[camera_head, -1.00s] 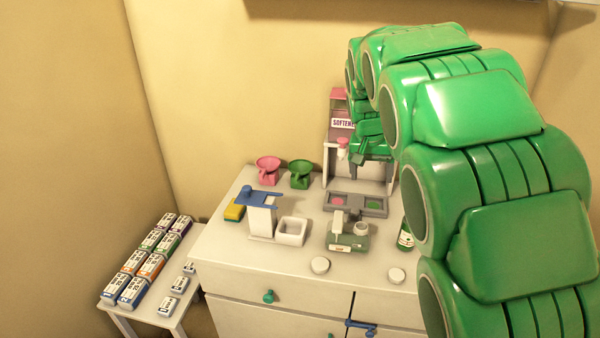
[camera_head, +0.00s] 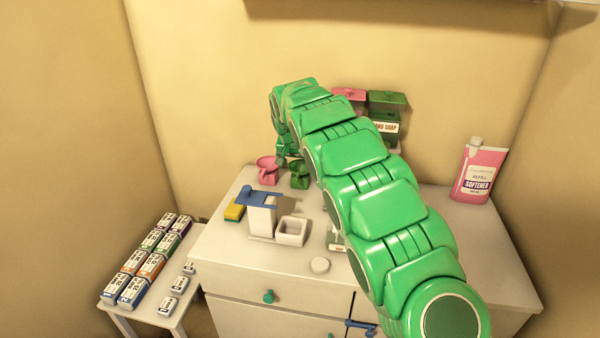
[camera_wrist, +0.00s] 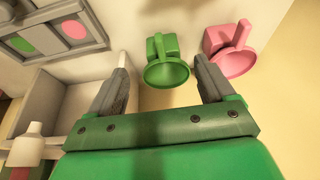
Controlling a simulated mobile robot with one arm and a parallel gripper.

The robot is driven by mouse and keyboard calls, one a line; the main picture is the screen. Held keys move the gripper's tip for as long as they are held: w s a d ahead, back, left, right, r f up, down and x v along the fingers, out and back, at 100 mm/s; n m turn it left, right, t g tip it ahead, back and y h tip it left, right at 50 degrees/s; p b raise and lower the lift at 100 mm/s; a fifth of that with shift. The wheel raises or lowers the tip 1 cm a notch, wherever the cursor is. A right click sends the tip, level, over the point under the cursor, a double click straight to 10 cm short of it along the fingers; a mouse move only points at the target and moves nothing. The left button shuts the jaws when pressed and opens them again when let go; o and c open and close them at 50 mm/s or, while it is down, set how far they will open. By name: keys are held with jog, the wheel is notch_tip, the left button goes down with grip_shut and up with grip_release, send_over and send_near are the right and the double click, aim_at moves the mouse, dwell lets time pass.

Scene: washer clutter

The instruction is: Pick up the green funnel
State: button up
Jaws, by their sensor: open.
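The green funnel (camera_head: 299,174) stands on the white cabinet top near the back wall, right beside the pink funnel (camera_head: 266,169). In the wrist view the green funnel (camera_wrist: 166,66) lies ahead of my gripper, roughly between the lines of its two fingers and nearer the right one. My gripper (camera_wrist: 168,72) is open and empty, with its grey fingers spread wide. In the head view my gripper (camera_head: 284,157) hangs just above the green funnel, partly hidden by my arm. I cannot tell whether it touches the funnel.
The pink funnel (camera_wrist: 230,46) is close to my right finger. A white dispenser stand (camera_wrist: 62,95) is close to the left finger. A blue-topped white stand (camera_head: 262,213), a white square tub (camera_head: 291,231) and a yellow sponge (camera_head: 234,211) sit in front. A pink softener pouch (camera_head: 479,170) stands at right.

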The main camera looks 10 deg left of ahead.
aim_at(298, 173)
jog(key=shift+w+d+f, duration=0.1)
jog(key=shift+w+d, duration=0.05)
jog(key=shift+w, duration=0.55)
jog(key=shift+a+x, duration=0.15)
jog(key=shift+x, duration=1.75)
jog(key=shift+a+x, duration=0.1)
jog(key=shift+x, duration=1.8)
jog(key=shift+w, duration=0.1)
grip_shut()
